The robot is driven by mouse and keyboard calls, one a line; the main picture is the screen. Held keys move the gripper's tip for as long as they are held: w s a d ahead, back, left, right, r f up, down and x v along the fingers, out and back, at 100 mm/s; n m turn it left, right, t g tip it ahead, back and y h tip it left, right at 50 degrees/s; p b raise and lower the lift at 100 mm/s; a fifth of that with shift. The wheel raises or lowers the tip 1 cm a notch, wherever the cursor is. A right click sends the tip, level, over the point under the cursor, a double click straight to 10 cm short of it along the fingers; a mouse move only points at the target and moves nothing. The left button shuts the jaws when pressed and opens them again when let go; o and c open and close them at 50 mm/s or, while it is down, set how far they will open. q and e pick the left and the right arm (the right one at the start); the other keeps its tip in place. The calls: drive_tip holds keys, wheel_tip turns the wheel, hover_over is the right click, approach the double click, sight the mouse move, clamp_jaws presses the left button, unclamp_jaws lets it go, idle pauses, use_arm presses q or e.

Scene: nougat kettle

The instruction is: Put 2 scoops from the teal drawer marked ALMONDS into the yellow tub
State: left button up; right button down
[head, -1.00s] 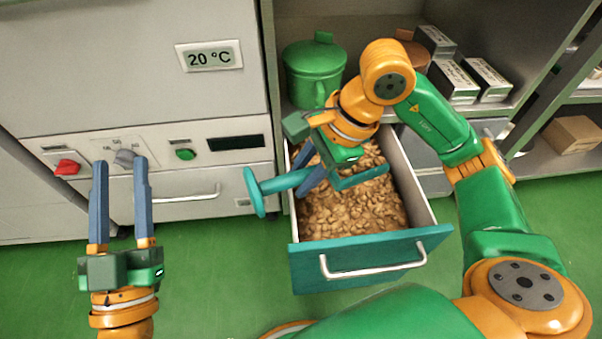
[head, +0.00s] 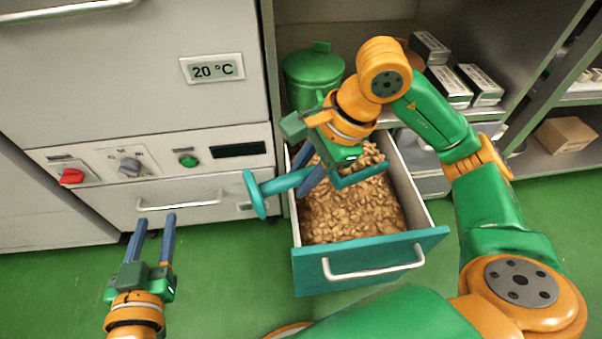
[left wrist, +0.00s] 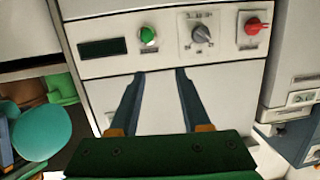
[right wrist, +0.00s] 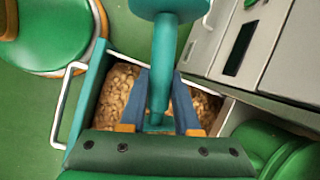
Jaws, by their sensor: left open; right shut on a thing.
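The teal-fronted drawer (head: 372,262) stands open, filled with light brown almonds (head: 345,215); no readable label shows on it. My right gripper (head: 310,178) is shut on the handle of a teal scoop (head: 285,182), above the almonds. The scoop's round handle end (head: 254,194) sticks out to the left past the drawer, and its bowl (head: 362,178) is partly hidden by the gripper. The scoop handle also shows in the right wrist view (right wrist: 163,60). My left gripper (head: 155,218) is open and empty before the machine's lower panel. The yellow tub is not in view.
The machine front carries a red knob (head: 71,176), a grey knob (head: 130,166), a green button (head: 188,160) and a 20 °C display (head: 212,68). A green lidded pot (head: 314,75) and several boxes (head: 480,84) sit on the shelf behind the drawer. Green floor is clear at left.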

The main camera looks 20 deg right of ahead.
use_arm(q)
wheel_tip(320, 180, down, 6)
drive_tip(key=s+a+g, duration=0.1)
drive_tip(key=s+g, duration=0.1)
drive_tip(key=g, duration=0.1)
drive_tip(key=shift+s+a+r+y+p, duration=0.15)
drive_tip(key=shift+a+r+y+p, duration=0.1)
drive_tip(key=shift+a+y+p, duration=0.15)
idle(0.8)
